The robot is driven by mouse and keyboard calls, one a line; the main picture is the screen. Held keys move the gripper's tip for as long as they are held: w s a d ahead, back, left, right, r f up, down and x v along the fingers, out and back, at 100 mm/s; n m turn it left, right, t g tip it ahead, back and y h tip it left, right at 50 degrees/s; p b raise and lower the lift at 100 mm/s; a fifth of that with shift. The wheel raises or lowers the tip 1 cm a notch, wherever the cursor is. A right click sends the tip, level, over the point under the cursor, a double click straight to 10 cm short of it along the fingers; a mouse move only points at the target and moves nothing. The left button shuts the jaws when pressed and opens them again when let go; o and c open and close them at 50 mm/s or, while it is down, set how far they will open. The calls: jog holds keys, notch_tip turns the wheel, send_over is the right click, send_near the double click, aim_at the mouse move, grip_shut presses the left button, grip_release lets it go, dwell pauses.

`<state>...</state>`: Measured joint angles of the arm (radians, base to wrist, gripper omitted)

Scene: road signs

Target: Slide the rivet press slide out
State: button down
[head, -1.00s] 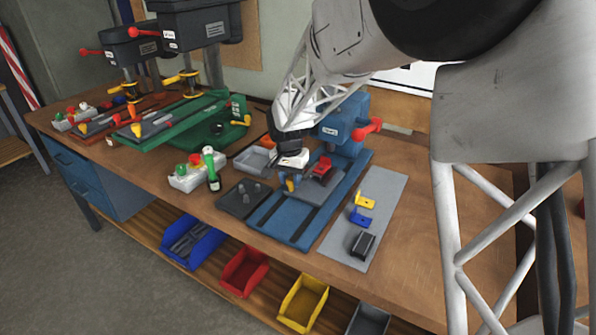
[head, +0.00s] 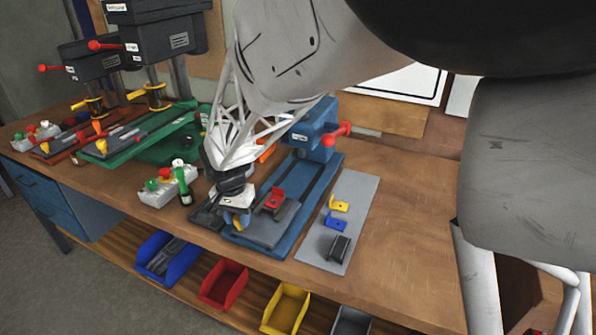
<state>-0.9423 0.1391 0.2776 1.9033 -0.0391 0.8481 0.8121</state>
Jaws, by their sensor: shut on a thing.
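The blue rivet press (head: 317,135) stands on the bench, with its long blue base (head: 328,178) running toward the bench's front edge. Its dark grey slide (head: 284,226) sits at the front end of the base and carries a red bracket (head: 273,198). My gripper (head: 238,221) is at the slide's front left end and is shut on it. A yellow part shows at the fingertips; the exact contact there is too small to tell.
A grey mat (head: 355,205) right of the press holds a yellow bracket (head: 340,206), a blue bracket (head: 335,221) and a black block (head: 340,246). A button box (head: 165,188) stands left of my gripper. A green press (head: 165,145) stands farther left. Coloured bins (head: 223,284) sit below.

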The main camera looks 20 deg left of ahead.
jog(key=shift+s, duration=0.15)
jog(key=c, duration=0.8)
grip_release()
jog(key=shift+r, duration=0.1)
jog(key=shift+a+r, duration=0.2)
jog(key=shift+r, duration=3.8)
jog(key=shift+f, duration=0.1)
jog(key=shift+d+f, duration=0.2)
jog(key=shift+f, duration=3.7)
jog(key=shift+r, duration=0.1)
